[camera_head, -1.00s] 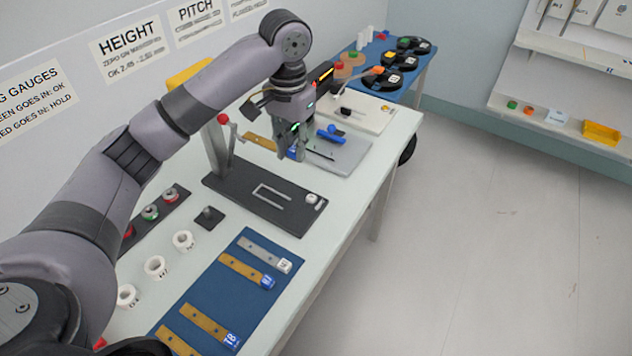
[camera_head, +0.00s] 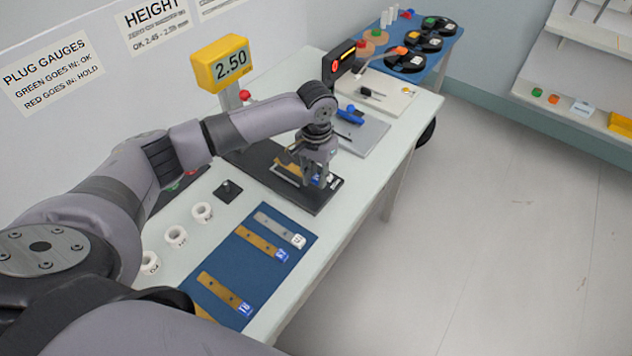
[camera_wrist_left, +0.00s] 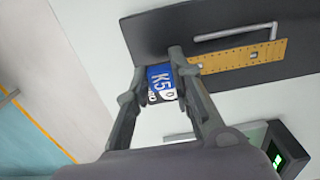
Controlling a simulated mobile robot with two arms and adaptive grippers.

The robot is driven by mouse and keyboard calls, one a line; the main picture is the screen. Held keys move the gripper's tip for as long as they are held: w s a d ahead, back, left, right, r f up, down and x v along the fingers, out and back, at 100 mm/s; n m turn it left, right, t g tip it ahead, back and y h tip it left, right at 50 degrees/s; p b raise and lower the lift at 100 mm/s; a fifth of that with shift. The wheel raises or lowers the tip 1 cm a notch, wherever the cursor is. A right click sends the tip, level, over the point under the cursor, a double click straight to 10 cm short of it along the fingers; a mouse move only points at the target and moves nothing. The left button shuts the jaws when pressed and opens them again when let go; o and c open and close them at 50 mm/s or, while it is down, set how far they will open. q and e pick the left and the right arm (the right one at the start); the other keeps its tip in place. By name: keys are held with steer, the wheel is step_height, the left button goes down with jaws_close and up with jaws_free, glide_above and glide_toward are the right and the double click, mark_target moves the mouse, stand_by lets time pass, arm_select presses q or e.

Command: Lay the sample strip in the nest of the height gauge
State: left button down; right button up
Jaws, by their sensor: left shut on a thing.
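My left gripper (camera_head: 318,180) is shut on the blue tag end (camera_wrist_left: 160,78) of a brass sample strip (camera_wrist_left: 240,58), marked K5. In the head view the strip (camera_head: 290,166) shows partly behind the gripper. It lies along the nest rail (camera_wrist_left: 235,33) over the dark base plate (camera_head: 311,202) of the height gauge. One rail shows clear in the wrist view; the strip covers the other side. I cannot tell whether the strip touches the plate. The yellow gauge display (camera_head: 220,64) reads 2.50. My right gripper is not in view.
A blue mat (camera_head: 225,262) in front holds several tagged strips. White rings (camera_head: 176,236) and a small dark block (camera_head: 228,190) stand beside it. A grey plate with a blue tool (camera_head: 350,116) lies beyond the gauge. Floor to the right is clear.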

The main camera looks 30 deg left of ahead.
arm_select(q)
step_height(320, 180, down, 3)
steer(key=shift+f, duration=0.15)
steer(key=c, duration=1.4)
jaws_free()
steer(key=shift+f, duration=0.1)
step_height(320, 180, up, 12)
steer(key=shift+f+b, duration=0.25)
steer(key=shift+b, duration=0.5)
steer(key=shift+r, duration=0.45)
